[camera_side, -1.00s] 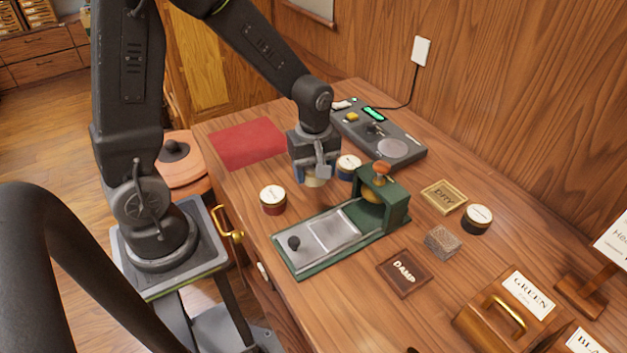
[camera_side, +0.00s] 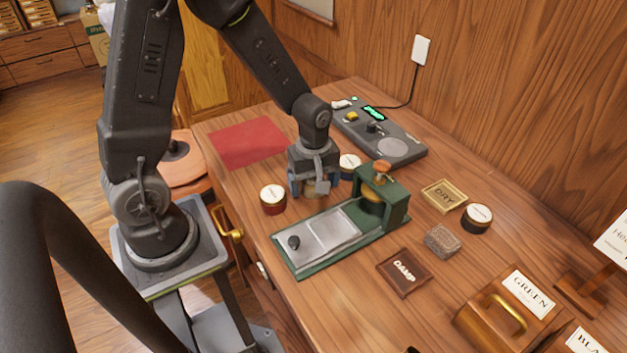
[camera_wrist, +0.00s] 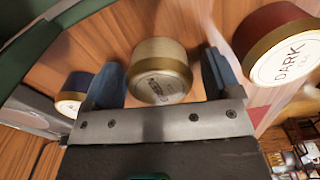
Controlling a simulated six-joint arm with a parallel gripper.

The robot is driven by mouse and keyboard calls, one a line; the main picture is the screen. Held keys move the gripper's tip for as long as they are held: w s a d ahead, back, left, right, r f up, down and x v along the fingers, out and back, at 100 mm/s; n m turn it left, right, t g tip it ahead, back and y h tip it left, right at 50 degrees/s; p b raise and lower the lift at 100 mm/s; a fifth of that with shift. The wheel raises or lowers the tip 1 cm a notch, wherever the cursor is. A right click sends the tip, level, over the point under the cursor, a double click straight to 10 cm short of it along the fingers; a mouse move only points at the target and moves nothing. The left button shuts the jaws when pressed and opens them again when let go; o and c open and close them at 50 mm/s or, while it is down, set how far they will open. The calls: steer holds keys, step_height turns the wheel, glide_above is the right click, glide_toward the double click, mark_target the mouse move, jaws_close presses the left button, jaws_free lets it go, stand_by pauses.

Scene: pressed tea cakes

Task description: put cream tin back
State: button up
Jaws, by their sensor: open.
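The cream tin (camera_wrist: 160,72), tan with a gold lid band, sits between the two blue fingers of my gripper (camera_wrist: 162,80) in the wrist view. Gaps show on both sides of it, and the fingers are open. In the side view my gripper (camera_side: 314,186) is low over the table, and the tin (camera_side: 316,188) is mostly hidden behind and between its fingers. It appears to stand upright on the wood. The writing on its lid is too blurred to read.
A dark red tin (camera_side: 273,200) labelled DARK stands left of my gripper, and a blue tin (camera_side: 349,166) stands close on the right. The green press (camera_side: 396,205) is just in front. A red mat (camera_side: 248,142) and a scale (camera_side: 398,148) lie further back.

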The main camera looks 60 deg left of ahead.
step_height(320, 180, up, 12)
steer(key=s+d+r+m+t, duration=0.2)
steer(key=s+r+m, duration=0.2)
steer(key=s+m, duration=0.2)
steer(key=s+d+r+m+t, duration=0.2)
steer(key=s+r+m, duration=0.3)
steer(key=m, duration=0.4)
steer(key=shift+s+d+r+m+t, duration=0.3)
steer(key=shift+s+m+t, duration=0.1)
steer(key=shift+t, duration=0.4)
stand_by(0.3)
